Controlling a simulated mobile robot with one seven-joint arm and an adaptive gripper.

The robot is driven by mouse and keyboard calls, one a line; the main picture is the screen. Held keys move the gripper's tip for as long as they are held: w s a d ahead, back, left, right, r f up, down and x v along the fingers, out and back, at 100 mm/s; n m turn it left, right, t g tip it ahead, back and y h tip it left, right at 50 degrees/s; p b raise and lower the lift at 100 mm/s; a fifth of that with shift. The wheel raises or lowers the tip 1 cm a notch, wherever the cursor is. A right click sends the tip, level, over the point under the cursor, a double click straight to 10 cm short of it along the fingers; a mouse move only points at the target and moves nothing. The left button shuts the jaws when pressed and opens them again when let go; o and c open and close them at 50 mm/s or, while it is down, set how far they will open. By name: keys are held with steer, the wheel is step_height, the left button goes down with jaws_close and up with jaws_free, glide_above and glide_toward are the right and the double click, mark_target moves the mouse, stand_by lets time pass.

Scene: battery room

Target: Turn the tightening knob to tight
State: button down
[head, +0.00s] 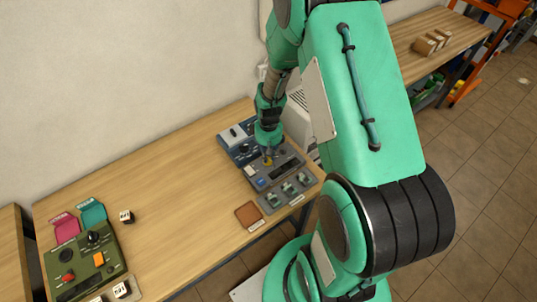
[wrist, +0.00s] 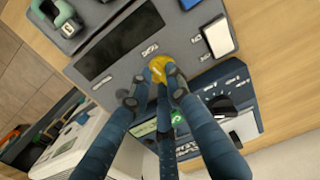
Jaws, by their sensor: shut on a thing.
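A yellow knob (wrist: 159,66) stands on a dark grey control panel (wrist: 150,28). My gripper (wrist: 157,82) is shut on this knob, with its blue fingers around the knob's sides. Part of the knob is hidden behind the fingers. A small pale label lies beside the knob, but its words are too small to read. The knob's pointer or setting cannot be made out.
A blue device with a dial (wrist: 224,106) stands close by. A brown pad (head: 249,215) and a green box (head: 85,262) lie on the wooden table (head: 170,190), with free room between them.

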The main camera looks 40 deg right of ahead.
mark_target(269, 158)
stand_by(0.3)
steer(key=c, duration=1.6)
jaws_free()
steer(key=shift+c, duration=0.2)
step_height(269, 158, up, 12)
